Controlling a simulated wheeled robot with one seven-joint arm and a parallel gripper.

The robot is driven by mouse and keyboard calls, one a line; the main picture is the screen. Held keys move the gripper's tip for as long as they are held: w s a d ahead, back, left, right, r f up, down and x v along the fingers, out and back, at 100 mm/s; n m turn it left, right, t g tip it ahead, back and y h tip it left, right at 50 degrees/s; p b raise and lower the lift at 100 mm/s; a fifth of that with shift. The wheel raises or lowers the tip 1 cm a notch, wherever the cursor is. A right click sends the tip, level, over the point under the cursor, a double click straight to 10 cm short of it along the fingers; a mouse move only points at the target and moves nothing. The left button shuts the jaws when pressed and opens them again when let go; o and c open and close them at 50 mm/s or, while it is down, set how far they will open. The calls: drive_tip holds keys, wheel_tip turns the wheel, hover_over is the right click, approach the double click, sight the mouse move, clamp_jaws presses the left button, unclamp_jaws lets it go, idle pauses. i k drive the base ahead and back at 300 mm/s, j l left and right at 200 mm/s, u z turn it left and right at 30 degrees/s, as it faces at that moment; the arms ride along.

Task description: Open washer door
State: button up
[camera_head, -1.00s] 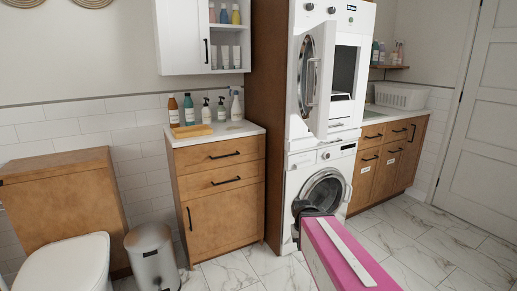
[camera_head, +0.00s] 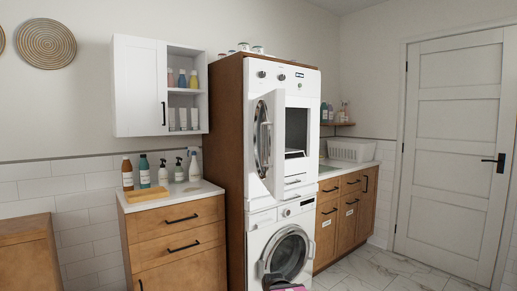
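The washer (camera_head: 254,243) is the lower white machine in a tall wooden cabinet. The door looks shut or nearly so; a small gap cannot be ruled out. The bottom of the washer is cut off by the picture edge. A pink part of my arm (camera_head: 291,288) shows at the bottom edge, in front of the door's lower part. A small dark shape by it may be my gripper, but its fingers cannot be made out.
Above the washer, a second white machine (camera_head: 292,78) has its door (camera_head: 272,160) standing open. A wooden drawer cabinet (camera_head: 182,268) with bottles stands left. A counter with a white basket (camera_head: 350,151) is right. Free marble floor (camera_head: 390,272) lies before the closed white door (camera_head: 450,150).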

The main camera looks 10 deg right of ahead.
sight(264, 267)
drive_tip(key=i+l, duration=0.1)
drive_tip(key=l, duration=0.25)
drive_tip(key=i+l+z, duration=0.15)
drive_tip(key=l, duration=0.25)
drive_tip(key=i+l, duration=0.1)
drive_tip(key=l, duration=0.25)
drive_tip(key=i+l+z, duration=0.1)
drive_tip(key=l, duration=0.25)
